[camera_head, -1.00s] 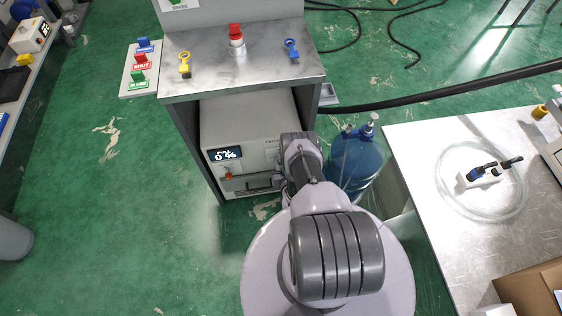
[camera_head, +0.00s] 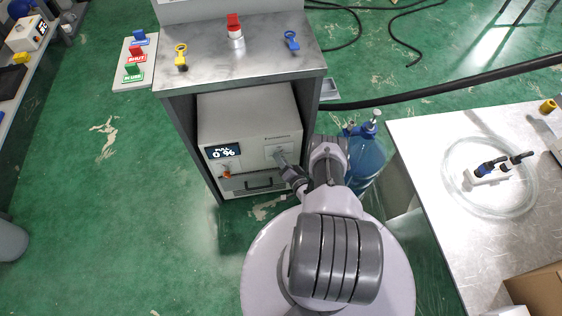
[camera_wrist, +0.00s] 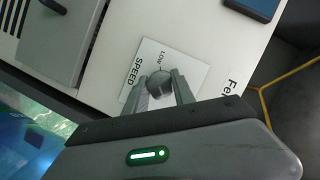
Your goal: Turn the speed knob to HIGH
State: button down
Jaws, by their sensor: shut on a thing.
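The speed knob (camera_wrist: 160,82) is a small round grey knob on a white plate (camera_wrist: 190,62) marked SPEED and LOW in the wrist view. A line on the knob's face runs up toward the LOW mark. My gripper (camera_wrist: 163,88) is shut on the knob, one finger on each side. In the head view my gripper (camera_head: 281,158) reaches the right side of the front of a white machine (camera_head: 245,115). The machine's display (camera_head: 223,152) reads 0 %. The HIGH mark is not visible; my gripper covers the lower part of the plate.
The machine stands inside a grey metal bench (camera_head: 240,67) with side walls close by. A blue cylinder (camera_head: 366,160) stands to the right. A handle (camera_head: 258,188) is low on the machine's front. A table (camera_head: 440,200) is at the right. Floor at the left is clear.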

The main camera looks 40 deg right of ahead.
jog(key=shift+r+m+b, duration=0.1)
jog(key=shift+m+b, duration=0.2)
jog(key=shift+m, duration=0.2)
jog(key=c, duration=1.1)
grip_release()
jog(key=shift+o, duration=0.2)
jog(key=p+v, duration=0.1)
jog(key=v, duration=1.6)
jog(key=shift+s+f+p, duration=0.3)
jog(key=shift+s+f, duration=0.05)
jog(key=shift+d, duration=0.15)
